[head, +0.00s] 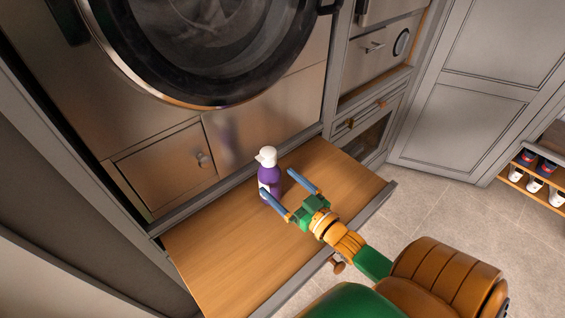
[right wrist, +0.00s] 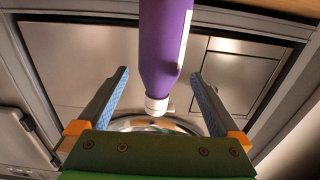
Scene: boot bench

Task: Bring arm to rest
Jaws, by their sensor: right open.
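My right gripper (head: 277,181) is open, with its two blue-grey fingers pointing at a purple bottle (head: 269,178) with a white top. The bottle stands upright on the wooden pull-out shelf (head: 235,252). In the right wrist view the bottle (right wrist: 163,45) appears upside down, in the gap between the open fingers (right wrist: 160,73). I see no finger pressing on it; how deep it sits between the fingertips is hard to tell. My right arm reaches in from the lower right in the head view. My left gripper is not in view.
A front-loading washer (head: 210,40) with a round dark door stands behind the shelf, with a small hatch (head: 165,165) below. Grey drawers (head: 375,55) and a cabinet door (head: 460,110) are to the right. Shoes (head: 535,170) stand on a rack at far right. The shelf's left part is bare.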

